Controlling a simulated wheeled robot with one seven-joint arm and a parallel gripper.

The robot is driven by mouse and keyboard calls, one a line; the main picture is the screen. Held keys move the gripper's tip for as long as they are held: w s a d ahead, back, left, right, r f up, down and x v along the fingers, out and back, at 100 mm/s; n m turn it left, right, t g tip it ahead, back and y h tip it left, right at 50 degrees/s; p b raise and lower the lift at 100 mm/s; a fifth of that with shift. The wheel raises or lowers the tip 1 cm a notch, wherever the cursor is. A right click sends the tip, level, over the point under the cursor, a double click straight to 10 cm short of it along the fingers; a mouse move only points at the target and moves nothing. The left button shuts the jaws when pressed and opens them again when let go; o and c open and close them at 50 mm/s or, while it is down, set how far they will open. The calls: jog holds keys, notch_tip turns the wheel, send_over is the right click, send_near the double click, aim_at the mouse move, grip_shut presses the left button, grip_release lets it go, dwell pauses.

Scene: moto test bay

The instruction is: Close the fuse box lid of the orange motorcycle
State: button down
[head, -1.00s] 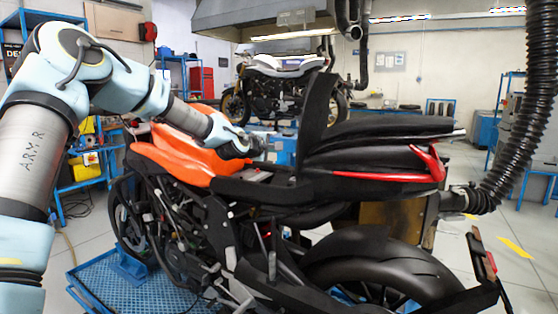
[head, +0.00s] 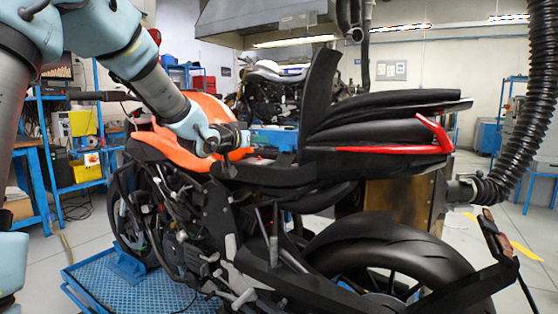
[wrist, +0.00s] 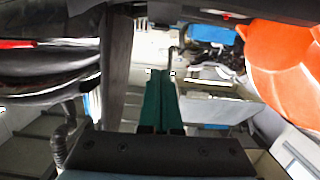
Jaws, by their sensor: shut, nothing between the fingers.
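The orange motorcycle (head: 205,112) stands side-on in the head view, its orange tank left of centre and its black tail to the right. A tall black panel (head: 323,85), which looks like the fuse box lid, stands upright between tank and tail. In the wrist view it seems to be the dark upright strip (wrist: 117,65) left of my fingers. My gripper (head: 248,139) is beside the tank, left of the panel and apart from it. Its green fingers (wrist: 160,73) are shut together and empty. The fuse box opening is not clearly visible.
The raised black tail with a red stripe (head: 395,149) is right of the panel. A black ribbed hose (head: 510,100) hangs at the right. A blue platform (head: 125,285) lies under the bike. Another motorcycle (head: 270,85) stands behind. The wrist view shows the orange tank (wrist: 285,75) close at right.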

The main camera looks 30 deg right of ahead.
jog(key=p, duration=0.2)
send_over(282, 163)
jog(key=a, duration=0.1)
jog(key=f, duration=0.3)
jog(key=shift+s+a+f, duration=0.1)
jog(key=shift+s+a, duration=0.05)
jog(key=shift+s, duration=0.25)
jog(key=shift+w+d+f+p, duration=0.3)
jog(key=shift+d+f, duration=0.1)
jog(key=shift+f, duration=0.3)
jog(key=shift+r+p, duration=0.15)
jog(key=shift+p, duration=0.25)
jog(key=shift+d+y+p, duration=0.2)
jog(key=shift+y+p, duration=0.1)
jog(key=shift+p, duration=0.3)
